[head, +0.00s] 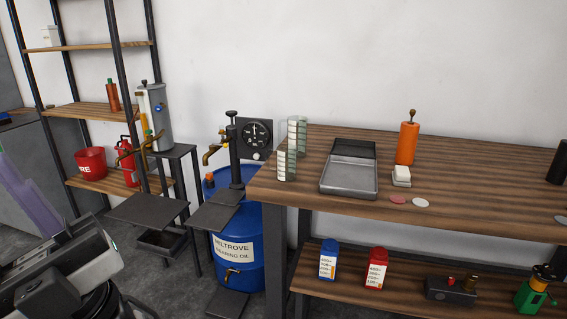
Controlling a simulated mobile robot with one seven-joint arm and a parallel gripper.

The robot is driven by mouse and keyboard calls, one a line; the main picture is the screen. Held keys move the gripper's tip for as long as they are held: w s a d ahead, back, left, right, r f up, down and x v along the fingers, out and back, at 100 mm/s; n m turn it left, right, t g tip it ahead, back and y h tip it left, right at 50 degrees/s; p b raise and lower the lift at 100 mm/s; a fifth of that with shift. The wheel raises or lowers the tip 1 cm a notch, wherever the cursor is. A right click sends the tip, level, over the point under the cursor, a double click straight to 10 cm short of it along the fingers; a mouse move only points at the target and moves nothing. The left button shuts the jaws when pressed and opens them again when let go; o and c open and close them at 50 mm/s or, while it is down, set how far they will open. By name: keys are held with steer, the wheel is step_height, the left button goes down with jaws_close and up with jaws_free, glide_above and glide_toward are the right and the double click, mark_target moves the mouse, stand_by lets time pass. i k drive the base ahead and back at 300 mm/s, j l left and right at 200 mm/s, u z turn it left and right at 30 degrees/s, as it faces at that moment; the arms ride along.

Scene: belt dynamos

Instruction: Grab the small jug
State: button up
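Two clear, see-through vessels with white scale strips stand close together at the left end of the wooden workbench. The nearer one (282,166) looks shorter, and the farther one (297,135) stands just behind it and overlaps it in view. They look like measuring jugs; I cannot tell for sure which is the small one. Their handles are not clear. Grey and black parts of my arm show at the lower left, far from the bench. My gripper's fingertips cannot be made out there, and nothing held is visible.
On the bench (460,175) are a grey metal tray (349,180), an orange bottle (407,144), a white block (401,175) and two discs. Below stand a blue-capped bottle (328,262) and a red-capped bottle (376,270). A blue oil drum (238,275) stands left of the bench.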

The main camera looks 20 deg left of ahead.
mark_target(286, 169)
steer(key=i+l+u, duration=0.25)
steer(key=i+u, duration=0.25)
steer(key=i+l+u, duration=0.3)
steer(key=u, duration=0.15)
steer(key=i+l+u, duration=0.25)
steer(key=l+u, duration=0.25)
